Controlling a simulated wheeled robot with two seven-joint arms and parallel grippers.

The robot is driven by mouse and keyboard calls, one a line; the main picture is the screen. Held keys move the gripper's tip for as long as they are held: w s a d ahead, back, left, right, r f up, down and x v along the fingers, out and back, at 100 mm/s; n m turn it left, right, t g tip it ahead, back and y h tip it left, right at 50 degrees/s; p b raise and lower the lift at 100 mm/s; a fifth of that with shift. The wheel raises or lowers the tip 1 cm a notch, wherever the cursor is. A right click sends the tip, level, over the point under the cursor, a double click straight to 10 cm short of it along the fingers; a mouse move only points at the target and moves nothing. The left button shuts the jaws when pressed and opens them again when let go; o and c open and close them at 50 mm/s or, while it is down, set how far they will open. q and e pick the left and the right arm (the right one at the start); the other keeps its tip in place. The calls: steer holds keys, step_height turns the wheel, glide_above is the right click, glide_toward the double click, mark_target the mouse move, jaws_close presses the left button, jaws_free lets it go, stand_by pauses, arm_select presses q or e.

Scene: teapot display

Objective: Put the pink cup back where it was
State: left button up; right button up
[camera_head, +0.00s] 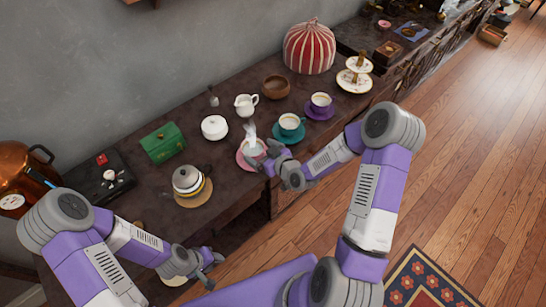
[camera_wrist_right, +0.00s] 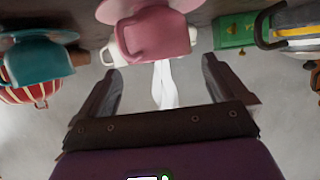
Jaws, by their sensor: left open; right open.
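The pink cup (camera_head: 253,147) stands on a pink saucer (camera_head: 241,164) on the dark sideboard, with white steam above it. My right gripper (camera_head: 264,157) is open beside the cup in the head view. In the wrist view its fingers (camera_wrist_right: 160,68) spread just short of the cup, with nothing visible between them but steam. My left gripper (camera_head: 214,260) is open and empty near the sideboard's front edge.
A teal cup (camera_head: 289,122) and a purple cup (camera_head: 320,101) stand on saucers to the right. A white jug (camera_head: 246,105) is behind.

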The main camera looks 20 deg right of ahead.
steer(key=v, duration=0.8)
steer(key=s+a+f+m+g, duration=0.3)
steer(key=s+a+f+g, duration=0.2)
steer(key=s+f, duration=0.4)
steer(key=s+a+f+m+g, duration=0.3)
steer(key=s+a+f+g, duration=0.2)
steer(key=s+f+g, duration=0.2)
step_height(320, 180, down, 2)
steer(key=shift+s+f+m+p, duration=0.1)
steer(key=shift+s+m+p, duration=0.3)
steer(key=shift+s, duration=0.55)
